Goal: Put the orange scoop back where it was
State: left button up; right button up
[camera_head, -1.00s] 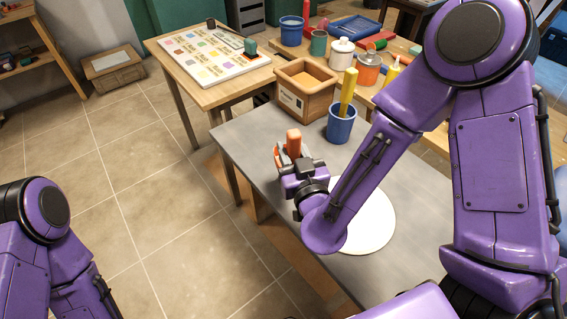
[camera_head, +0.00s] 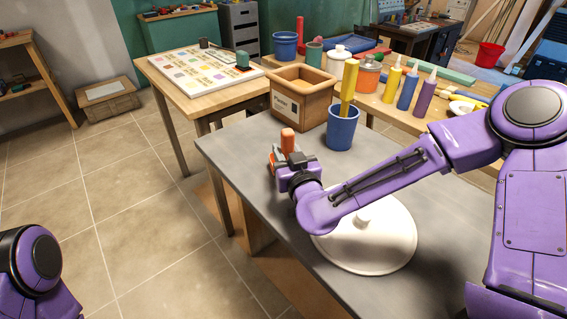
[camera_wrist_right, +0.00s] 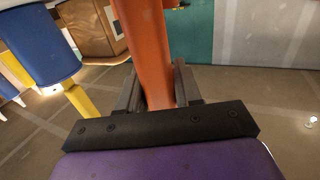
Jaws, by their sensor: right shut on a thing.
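The orange scoop (camera_head: 287,141) is in my right gripper (camera_head: 281,157), above the left part of the grey table (camera_head: 240,145). In the right wrist view the orange scoop (camera_wrist_right: 150,45) runs up between the two dark fingers of the right gripper (camera_wrist_right: 158,88), which are shut on it. Its far end is cut off by the top of that view. In the head view the hand hides part of the scoop. Of my left arm only a purple link shows at the lower left; its gripper is out of view.
A blue cup (camera_head: 341,132) with a yellow tool (camera_head: 349,85) stands right of the gripper. A wooden box (camera_head: 303,98) stands behind. A round white disc (camera_head: 385,250) lies under my right arm. Bottles (camera_head: 407,90) and paint pots stand on the back table. The table's left edge is clear.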

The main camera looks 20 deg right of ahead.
jog(key=shift+r, duration=0.1)
jog(key=o, duration=1.1)
jog(key=shift+c, duration=0.2)
jog(key=shift+r+p, duration=0.1)
jog(key=shift+p, duration=0.2)
jog(key=s+p, duration=0.9)
jog(key=s, duration=0.3)
jog(key=shift+a+p, duration=0.3)
jog(key=shift+p, duration=0.05)
